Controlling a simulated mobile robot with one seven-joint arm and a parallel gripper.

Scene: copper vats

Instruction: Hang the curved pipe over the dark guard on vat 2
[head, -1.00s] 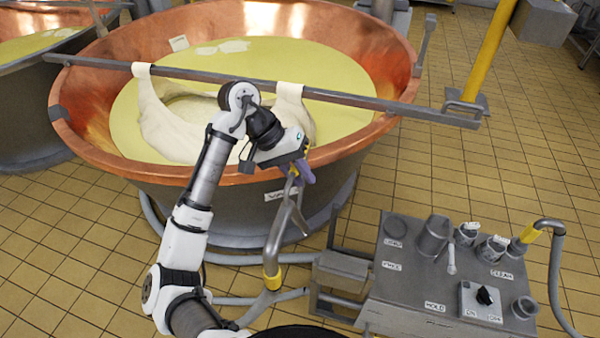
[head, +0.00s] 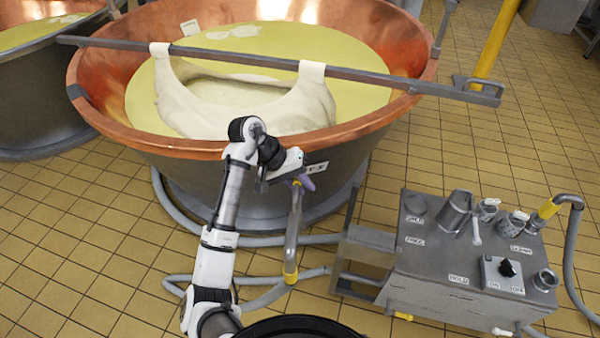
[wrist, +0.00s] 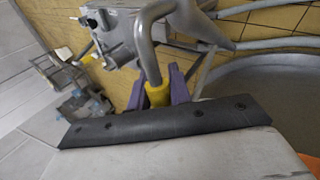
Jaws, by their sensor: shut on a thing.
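The curved pipe (head: 293,235) is grey with yellow bands and hangs down from my gripper (head: 300,183), in front of a large copper vat (head: 230,150). In the wrist view, the purple fingers of my gripper (wrist: 168,85) are shut around a yellow band on the pipe (wrist: 148,45), which bends away beyond them.
A long bar (head: 250,61) with cloth (head: 190,105) lies across the vat. A grey console (head: 450,265) stands at the right. A grey hose (head: 235,281) runs over the tiled floor below the pipe; I cannot tell whether they join. Another vat (head: 45,110) stands at left.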

